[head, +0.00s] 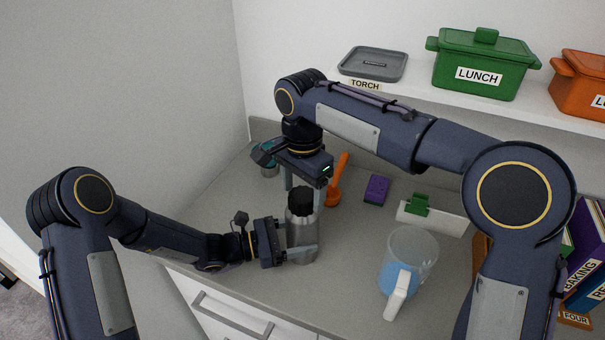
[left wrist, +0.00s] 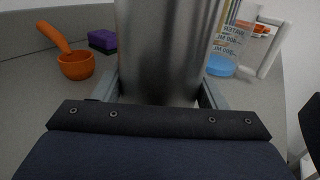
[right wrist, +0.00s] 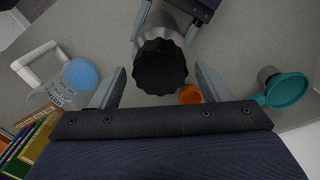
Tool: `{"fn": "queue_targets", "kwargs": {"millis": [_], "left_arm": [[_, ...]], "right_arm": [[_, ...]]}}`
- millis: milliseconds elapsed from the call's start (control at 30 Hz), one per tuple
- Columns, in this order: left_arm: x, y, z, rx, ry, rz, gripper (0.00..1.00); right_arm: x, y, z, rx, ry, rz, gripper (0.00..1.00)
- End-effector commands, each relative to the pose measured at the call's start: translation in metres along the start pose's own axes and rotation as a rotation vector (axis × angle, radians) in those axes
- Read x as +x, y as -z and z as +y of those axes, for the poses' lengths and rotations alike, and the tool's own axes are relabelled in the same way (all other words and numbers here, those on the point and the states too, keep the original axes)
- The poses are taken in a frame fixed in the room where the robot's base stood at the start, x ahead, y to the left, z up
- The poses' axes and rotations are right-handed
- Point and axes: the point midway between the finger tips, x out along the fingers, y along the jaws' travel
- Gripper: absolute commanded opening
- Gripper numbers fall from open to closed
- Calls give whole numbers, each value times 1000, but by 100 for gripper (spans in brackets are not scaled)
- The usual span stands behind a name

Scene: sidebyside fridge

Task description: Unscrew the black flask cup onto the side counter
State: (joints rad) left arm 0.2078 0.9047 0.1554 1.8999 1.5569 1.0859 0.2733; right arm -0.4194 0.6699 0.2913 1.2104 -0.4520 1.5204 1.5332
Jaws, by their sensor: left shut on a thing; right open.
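The steel flask (head: 301,236) stands upright on the counter, with its black cup (head: 301,199) on top. In the right wrist view the ridged black cup (right wrist: 160,67) is seen from above. My left gripper (head: 302,252) is shut on the flask's steel body; its fingers flank the body (left wrist: 168,45) in the left wrist view. My right gripper (head: 305,186) is open above the flask, pointing down. In the right wrist view its fingers (right wrist: 160,88) are either side of the black cup, with gaps showing. I cannot tell whether they are level with the cup.
A measuring jug (head: 409,262) with blue contents stands to the right. An orange ladle (head: 338,181), a purple sponge (head: 377,189) and a white holder with a green clip (head: 430,216) lie behind. A teal funnel-like item (right wrist: 286,90) is near the back corner. Bare counter (head: 345,245) lies between flask and jug.

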Motion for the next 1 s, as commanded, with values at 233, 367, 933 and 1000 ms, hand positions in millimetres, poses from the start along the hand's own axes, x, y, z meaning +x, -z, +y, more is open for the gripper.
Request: {"fn": "queue_targets", "kwargs": {"millis": [233, 367, 933, 1000], "left_arm": [[0, 0, 0, 0, -1, 0, 2], [0, 0, 0, 0, -1, 0, 2], [0, 0, 0, 0, -1, 0, 2], [0, 0, 0, 0, -1, 0, 2]], "right_arm": [[18, 0, 0, 0, 0, 0, 70], [19, 0, 0, 0, 1, 0, 70], [19, 0, 0, -20, 0, 0, 25], [18, 0, 0, -86, 0, 0, 25]]}}
